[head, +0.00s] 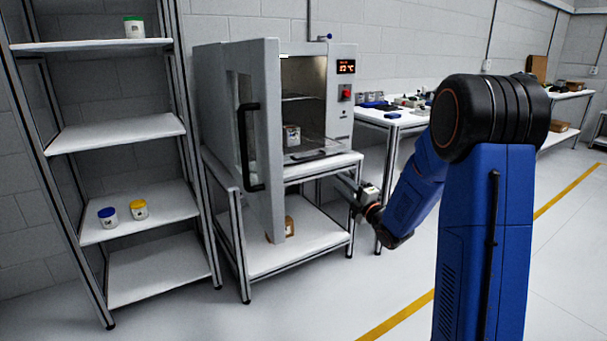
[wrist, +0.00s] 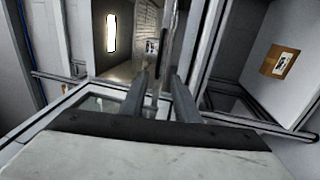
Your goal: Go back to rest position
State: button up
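My gripper (wrist: 162,85) shows in the wrist view with two grey fingers apart and a gap between them; I see nothing clearly held. In the head view my gripper (head: 352,192) is beside the right front of the oven's stand, right of the open door, its fingertips hard to make out. The oven (head: 340,115) has its door (head: 268,150) swung wide open, with a black handle (head: 249,145). A white jar with a dark label (head: 292,136) stands inside on the chamber floor. The lit chamber (wrist: 110,35) also shows in the wrist view.
A cardboard box (head: 289,226) sits on the stand's lower shelf (head: 300,250). A cluttered workbench (head: 400,116) stands behind my arm. Open floor lies in front, crossed by a yellow line (head: 405,315).

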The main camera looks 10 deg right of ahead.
jog(key=shift+r, duration=0.1)
jog(key=s+r+m+g+h, duration=0.3)
jog(key=s+m+g+h, duration=0.35)
jog(key=s+m, duration=0.8)
jog(key=s+a+f+m+g, duration=0.2)
jog(key=s, duration=0.9)
jog(key=s+a+f+m+g, duration=0.2)
jog(key=s+g, duration=0.1)
jog(key=s, duration=0.9)
jog(key=s+a+f+m+g, duration=0.2)
jog(key=s+m+g, duration=0.1)
jog(key=s, duration=0.8)
jog(key=shift+s+a, duration=0.15)
jog(key=shift+s, duration=0.25)
